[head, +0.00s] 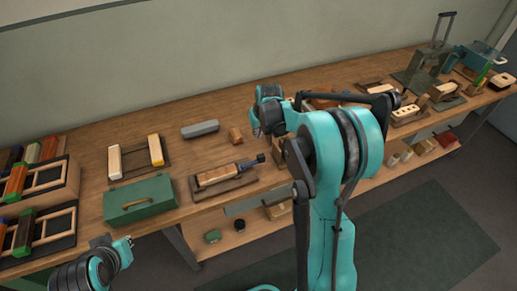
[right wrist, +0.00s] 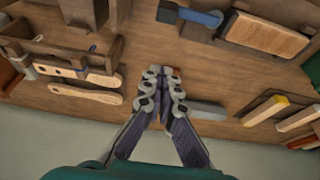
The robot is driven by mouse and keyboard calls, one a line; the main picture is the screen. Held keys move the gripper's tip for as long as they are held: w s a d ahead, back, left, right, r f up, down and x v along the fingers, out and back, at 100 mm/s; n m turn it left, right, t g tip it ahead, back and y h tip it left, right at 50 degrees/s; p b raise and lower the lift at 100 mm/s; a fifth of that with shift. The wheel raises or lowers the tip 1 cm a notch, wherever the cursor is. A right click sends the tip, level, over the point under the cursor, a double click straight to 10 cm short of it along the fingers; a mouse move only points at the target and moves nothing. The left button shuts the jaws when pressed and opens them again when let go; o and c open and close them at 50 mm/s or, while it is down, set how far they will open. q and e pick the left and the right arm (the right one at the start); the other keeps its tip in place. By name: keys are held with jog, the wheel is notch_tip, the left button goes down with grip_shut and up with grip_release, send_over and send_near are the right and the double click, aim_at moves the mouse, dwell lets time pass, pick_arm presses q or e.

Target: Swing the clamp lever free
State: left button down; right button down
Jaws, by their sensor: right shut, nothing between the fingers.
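A clamp fixture (head: 222,188) with a pale wooden block lies near the front edge of the bench, left of my right arm. A dark, blue-tinged lever (head: 247,164) with a black end lies along its right end, low and nearly flat. In the right wrist view the blue and dark lever (right wrist: 190,14) is at the top, beside the wooden block (right wrist: 265,35). My right gripper (right wrist: 162,78) is shut and empty, apart from the lever. In the head view it is partly hidden behind its wrist. My left arm is at the lower left; its fingers cannot be made out.
A green box (head: 138,200) stands left of the fixture. Behind are a grey bar (head: 200,129) and a small brown block (head: 235,135). A base with pale and yellow bars (head: 136,158) and wooden racks (head: 40,185) are further left. Bare bench surrounds the grey bar.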

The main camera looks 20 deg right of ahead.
jog(key=b+x, duration=0.3)
jog(key=x, duration=0.7)
jog(key=shift+b, duration=0.3)
jog(key=s+b, duration=0.1)
jog(key=s, duration=0.2)
jog(key=shift+s+a, duration=0.1)
jog(key=shift+s, duration=0.4)
